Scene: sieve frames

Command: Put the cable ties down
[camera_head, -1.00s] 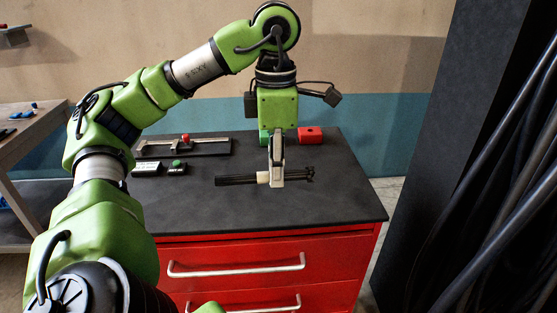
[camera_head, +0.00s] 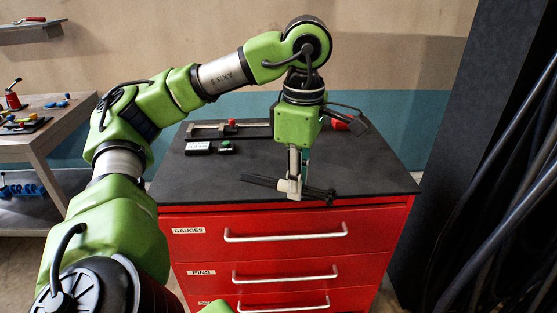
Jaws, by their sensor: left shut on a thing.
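The cable ties (camera_head: 262,182) are a dark, thin bundle with a pale band near the middle. My left gripper (camera_head: 293,190) is shut on the bundle and points down. The bundle lies crosswise in the jaws, its ends sticking out to the left and right. It shows over the front part of the dark top of the red drawer cabinet (camera_head: 180,184). I cannot tell whether it touches the top. My right gripper is not in view.
A caliper-like gauge (camera_head: 205,130), a white-labelled block (camera_head: 198,147) and a small block with a green knob (camera_head: 226,147) lie at the back left of the top. A red item (camera_head: 339,124) sits at the back right. A workbench (camera_head: 50,135) stands left; dark cables (camera_head: 510,180) hang right.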

